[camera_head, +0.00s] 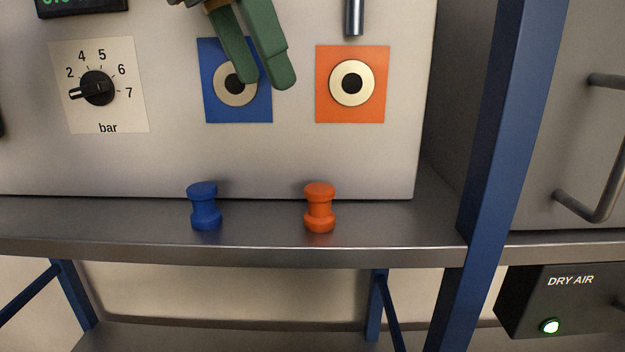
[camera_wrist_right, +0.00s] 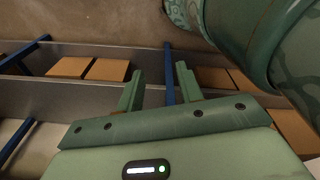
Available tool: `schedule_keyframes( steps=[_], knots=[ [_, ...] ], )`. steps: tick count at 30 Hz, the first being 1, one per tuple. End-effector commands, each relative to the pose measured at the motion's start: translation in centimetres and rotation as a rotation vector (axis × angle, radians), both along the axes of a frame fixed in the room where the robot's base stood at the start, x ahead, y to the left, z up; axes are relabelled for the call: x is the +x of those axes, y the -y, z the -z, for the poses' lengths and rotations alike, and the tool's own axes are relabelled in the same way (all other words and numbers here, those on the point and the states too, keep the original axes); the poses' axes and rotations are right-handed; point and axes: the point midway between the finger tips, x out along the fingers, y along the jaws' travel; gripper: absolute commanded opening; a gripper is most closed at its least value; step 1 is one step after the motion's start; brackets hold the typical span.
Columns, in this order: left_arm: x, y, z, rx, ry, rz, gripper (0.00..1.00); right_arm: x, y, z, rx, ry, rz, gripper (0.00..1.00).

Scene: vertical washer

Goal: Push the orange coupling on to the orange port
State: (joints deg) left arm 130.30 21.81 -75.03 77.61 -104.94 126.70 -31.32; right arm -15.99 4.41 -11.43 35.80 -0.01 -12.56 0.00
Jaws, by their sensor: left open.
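The orange coupling (camera_head: 319,208) stands upright on the metal shelf, near its front edge. The orange port (camera_head: 352,83) is a pale ring with a dark hole on an orange square plate, above and a little right of the coupling. My left gripper (camera_head: 267,84) comes down from the top, its green fingers open and empty, in front of the blue port (camera_head: 236,98), partly hiding it. It is above and left of the orange coupling. In the right wrist view, my right gripper (camera_wrist_right: 160,85) has its two fingers apart with nothing between them.
A blue coupling (camera_head: 204,207) stands on the shelf (camera_head: 120,225) left of the orange one. A pressure dial (camera_head: 97,88) is at left. A blue post (camera_head: 508,130) and a handled unit (camera_head: 605,150) are at right. The right wrist view shows brown boxes (camera_wrist_right: 108,70) on shelving.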

Motion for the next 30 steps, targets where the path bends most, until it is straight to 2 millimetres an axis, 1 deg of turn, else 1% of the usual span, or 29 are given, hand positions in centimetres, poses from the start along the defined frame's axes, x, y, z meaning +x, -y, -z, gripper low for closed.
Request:
schedule_keyframes(
  steps=[4, 9, 11, 13, 16, 21, 23, 26, 30],
  knots=[
    [-0.3, 0.0, -0.1, 0.001, 0.003, 0.001, 0.58, -0.5, 0.1, 0.0, 0.000, -0.007, 0.000, 0.36],
    [0.2, 0.0, 0.0, 0.000, 0.000, 0.000, 0.58, -2.9, 0.1, 0.1, -0.003, -0.042, -0.001, 0.36],
    [0.4, 0.1, 0.3, 0.000, -0.001, 0.000, 0.58, -3.4, 0.1, 0.2, -0.003, -0.051, -0.002, 0.36],
    [0.6, 0.3, 0.9, 0.002, -0.003, 0.002, 0.58, -3.7, 0.3, 0.3, -0.005, -0.053, -0.003, 0.36],
    [0.9, 0.8, 2.6, 0.002, -0.005, 0.003, 0.58, -3.2, 0.6, 0.5, -0.009, -0.048, -0.003, 0.36],
    [1.6, 2.0, 6.0, 0.001, -0.005, 0.005, 0.58, -0.8, 1.0, 0.4, -0.013, -0.011, -0.004, 0.36],
    [1.8, 2.5, 7.1, 0.002, -0.005, 0.003, 0.58, -0.4, 0.9, 0.3, -0.012, -0.006, -0.004, 0.36],
    [2.2, 3.0, 8.7, 0.001, -0.003, 0.003, 0.58, -0.6, 0.7, 0.2, -0.010, -0.009, -0.004, 0.36],
    [2.5, 3.5, 10.0, 0.000, -0.002, 0.002, 0.58, -1.9, 0.2, 0.1, -0.002, -0.026, -0.001, 0.36]
  ],
)
